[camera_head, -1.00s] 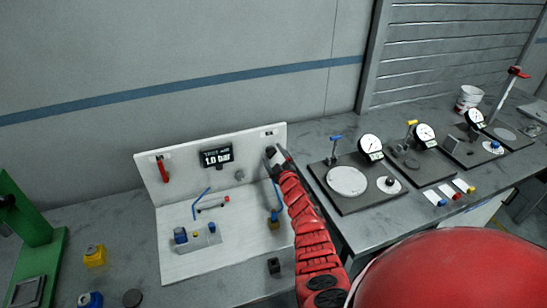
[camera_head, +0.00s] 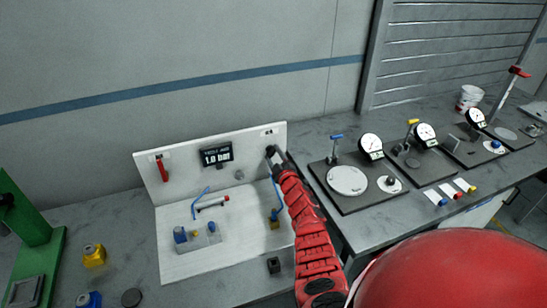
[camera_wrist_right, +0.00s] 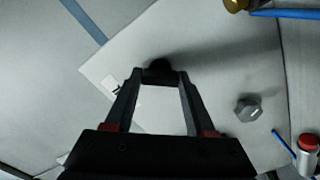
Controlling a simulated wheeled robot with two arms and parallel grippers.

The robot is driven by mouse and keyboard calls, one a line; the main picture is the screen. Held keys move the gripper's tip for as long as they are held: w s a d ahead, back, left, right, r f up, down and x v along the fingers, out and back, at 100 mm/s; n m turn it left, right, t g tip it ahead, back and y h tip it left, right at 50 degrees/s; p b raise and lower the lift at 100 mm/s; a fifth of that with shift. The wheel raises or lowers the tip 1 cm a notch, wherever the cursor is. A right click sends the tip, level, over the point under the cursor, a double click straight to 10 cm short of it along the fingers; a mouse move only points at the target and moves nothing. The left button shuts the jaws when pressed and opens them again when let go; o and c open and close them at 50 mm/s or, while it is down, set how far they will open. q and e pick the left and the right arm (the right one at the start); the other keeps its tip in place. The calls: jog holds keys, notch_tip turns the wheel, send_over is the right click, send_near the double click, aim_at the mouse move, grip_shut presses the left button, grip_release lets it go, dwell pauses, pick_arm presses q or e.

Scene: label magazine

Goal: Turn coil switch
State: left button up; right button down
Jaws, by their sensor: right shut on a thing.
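The coil switch is a dark round knob (camera_head: 270,151) at the upper right of a white upright panel (camera_head: 257,187), below a small label. My right gripper (camera_head: 276,157) reaches it from the front right. In the right wrist view, the gripper's two fingers (camera_wrist_right: 160,78) close on the black knob (camera_wrist_right: 160,66), and bare white panel shows between them. The fingers hide part of the knob, and its pointing direction cannot be read. My left gripper is not in view.
The panel also carries a display (camera_head: 216,156), a red-handled part (camera_head: 162,168) and a grey hex knob (camera_wrist_right: 248,108). Blue tubes and a small cylinder (camera_head: 213,203) sit below. Dial gauges on dark plates (camera_head: 370,146) stand right. A green stand (camera_head: 37,232) is far left.

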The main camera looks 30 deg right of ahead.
jog(key=shift+f+n+b, duration=0.1)
jog(key=shift+n+b, duration=2.8)
jog(key=shift+n, duration=1.1)
jog(key=shift+c, duration=1.2)
grip_release()
